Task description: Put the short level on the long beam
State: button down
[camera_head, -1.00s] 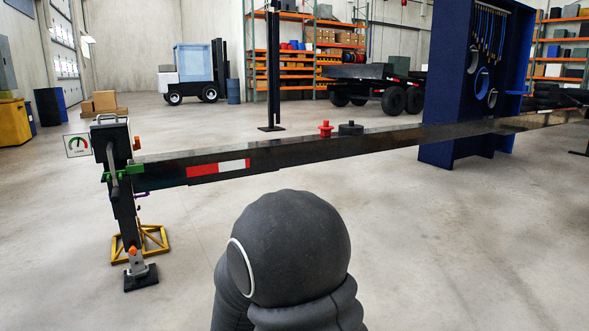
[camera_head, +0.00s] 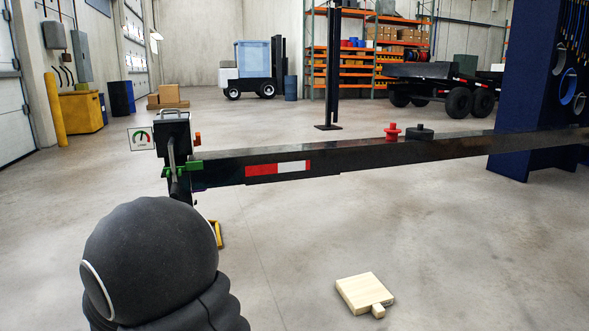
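The long beam (camera_head: 365,153) is black, with a red and white marker strip on its near side. It runs across the view from an upright stand (camera_head: 174,140) at the left toward the blue panel at the right. A red knob-like piece (camera_head: 392,132) and a low black round piece (camera_head: 419,133) sit on its top. I cannot make out a short level in this view. My gripper is not in view. A dark rounded part, which seems to be my arm, fills the lower left and hides the lower part of the stand.
A pale wooden block (camera_head: 362,291) with a small tab lies on the floor in front of the beam. A tall blue panel (camera_head: 524,100) stands at the right. A gauge sign (camera_head: 141,139) is beside the stand. The floor between me and the beam is otherwise largely clear.

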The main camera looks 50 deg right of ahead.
aim_at(288, 146)
jog(key=u, duration=0.15)
jog(key=i, duration=0.65)
jog(key=z, duration=0.7)
jog(key=i, duration=0.6)
jog(key=z, duration=0.55)
